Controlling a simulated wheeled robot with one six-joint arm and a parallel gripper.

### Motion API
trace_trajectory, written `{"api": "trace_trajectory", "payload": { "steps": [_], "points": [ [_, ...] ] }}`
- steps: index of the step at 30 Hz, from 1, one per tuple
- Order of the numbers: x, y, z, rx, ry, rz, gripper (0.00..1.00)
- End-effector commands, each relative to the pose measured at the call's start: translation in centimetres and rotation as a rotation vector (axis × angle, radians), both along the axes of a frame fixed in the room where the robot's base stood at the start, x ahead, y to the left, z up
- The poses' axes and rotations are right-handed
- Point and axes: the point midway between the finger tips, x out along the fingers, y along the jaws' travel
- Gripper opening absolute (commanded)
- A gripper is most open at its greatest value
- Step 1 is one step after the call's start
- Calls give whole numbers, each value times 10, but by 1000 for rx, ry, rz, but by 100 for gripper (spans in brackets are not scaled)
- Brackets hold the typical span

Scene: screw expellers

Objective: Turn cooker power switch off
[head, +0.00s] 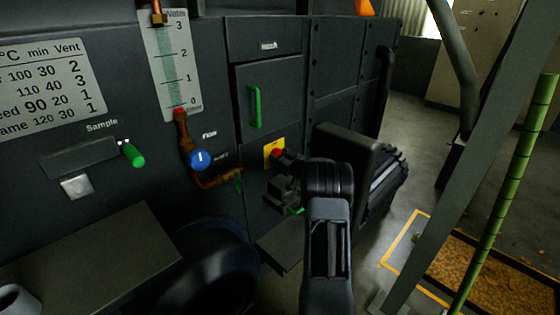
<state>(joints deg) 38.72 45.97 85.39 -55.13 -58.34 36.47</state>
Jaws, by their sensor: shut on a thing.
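A yellow plate (270,146) with a red switch knob (277,152) is on the dark machine panel, just right of the picture's middle left. I take this to be the cooker power switch; no label on it is readable. My gripper (283,160) is at the plate, its dark fingers reaching in from the right and meeting the red knob. It is shut on the knob. The fingers and wrist cover the knob's lower right side, so its exact angle cannot be told.
To the left are a blue flow knob (200,159) on a copper pipe, a water gauge (172,65) and a green sample handle (132,155). A green door handle (254,106) is above the switch. A slanted grey beam (465,150) and open floor are at right.

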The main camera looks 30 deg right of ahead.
Motion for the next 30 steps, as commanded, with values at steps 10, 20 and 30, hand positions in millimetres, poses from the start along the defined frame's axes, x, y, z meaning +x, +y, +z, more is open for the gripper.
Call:
{"api": "trace_trajectory", "payload": {
  "steps": [10,20,30],
  "points": [
    [1,4,-7,-324,-60,9,35],
    [1,5,-9,-632,-116,10,35],
    [1,5,-10,-944,-171,9,35]
  ]
}}
